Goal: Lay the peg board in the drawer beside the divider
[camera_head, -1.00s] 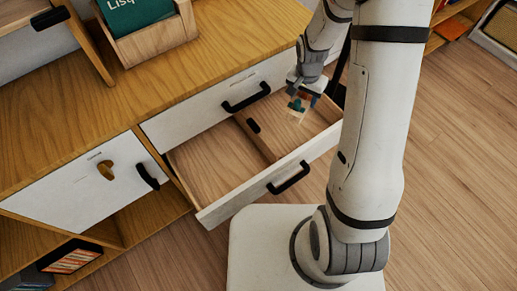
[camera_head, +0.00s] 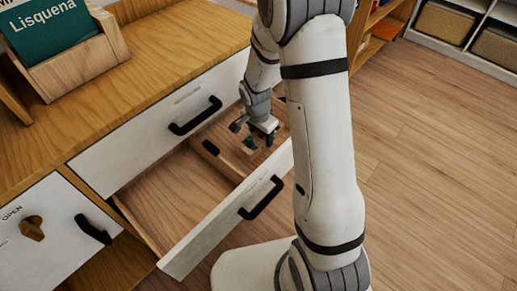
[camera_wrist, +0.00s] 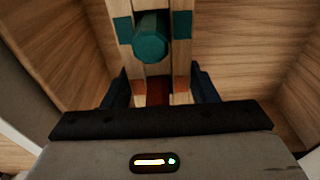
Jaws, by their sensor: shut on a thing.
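The open drawer (camera_head: 190,255) has a white front with a black handle. A wooden divider (camera_head: 222,168) splits its inside into a left and a right compartment. My gripper (camera_head: 257,136) reaches down into the right compartment. It is shut on the peg board (camera_head: 249,145), a small wooden piece with teal parts, partly hidden by my fingers. In the wrist view the peg board (camera_wrist: 182,58) lies between my fingers, with a round teal peg, teal patches and orange-red patches. I cannot tell whether it touches the drawer floor.
A small black item (camera_head: 210,147) is at the divider. The left compartment looks empty. A closed drawer (camera_head: 150,140) is above. A wooden box with a green book (camera_head: 50,25) stands on the cabinet top. Wooden drawer walls (camera_wrist: 240,45) are close around my gripper.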

